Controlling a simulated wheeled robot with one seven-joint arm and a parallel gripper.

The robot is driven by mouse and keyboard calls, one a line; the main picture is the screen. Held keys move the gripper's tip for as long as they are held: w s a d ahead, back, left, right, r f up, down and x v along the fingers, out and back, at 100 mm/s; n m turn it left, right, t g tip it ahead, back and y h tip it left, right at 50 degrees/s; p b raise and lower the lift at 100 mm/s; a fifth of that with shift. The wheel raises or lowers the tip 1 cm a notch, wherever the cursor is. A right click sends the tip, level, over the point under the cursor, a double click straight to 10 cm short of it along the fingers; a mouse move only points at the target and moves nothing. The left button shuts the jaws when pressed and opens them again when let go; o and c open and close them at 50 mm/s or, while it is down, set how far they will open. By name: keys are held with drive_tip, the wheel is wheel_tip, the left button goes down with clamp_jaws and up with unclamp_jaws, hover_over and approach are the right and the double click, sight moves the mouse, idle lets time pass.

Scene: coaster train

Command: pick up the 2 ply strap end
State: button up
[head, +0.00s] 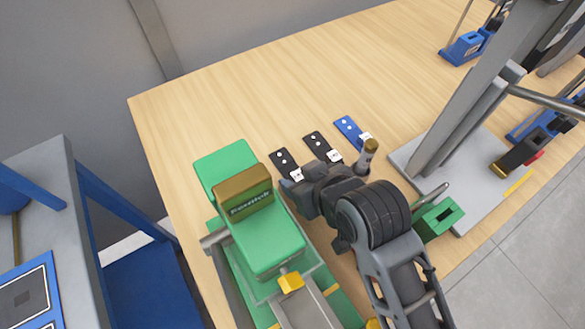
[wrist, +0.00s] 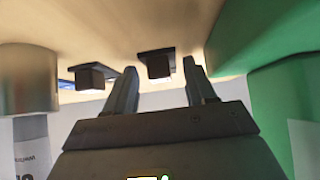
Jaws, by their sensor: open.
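Three flat strap ends lie side by side on the wooden table in the head view: a black one (head: 283,158) nearest the green machine, a black one (head: 319,143) in the middle, and a blue one (head: 347,128). Each has a small white tag at its near end; the lettering is too small to read, so I cannot tell which is 2 ply. My gripper (wrist: 160,67) is open in the wrist view. A black strap end with a dark block (wrist: 158,66) shows between and beyond its fingertips, apart from them. Another dark strap end (wrist: 96,76) shows to the left.
A green machine (head: 270,235) with a brown top block stands close beside my gripper; its green side (wrist: 285,110) fills the wrist view's right. A grey cylinder (wrist: 28,80) is at left there. A grey post on a plate (head: 420,165) stands right. The table's far middle is clear.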

drive_tip(key=shift+c, duration=0.3)
drive_tip(key=c, duration=0.9)
drive_tip(key=shift+c, duration=0.2)
drive_tip(key=shift+r, duration=0.1)
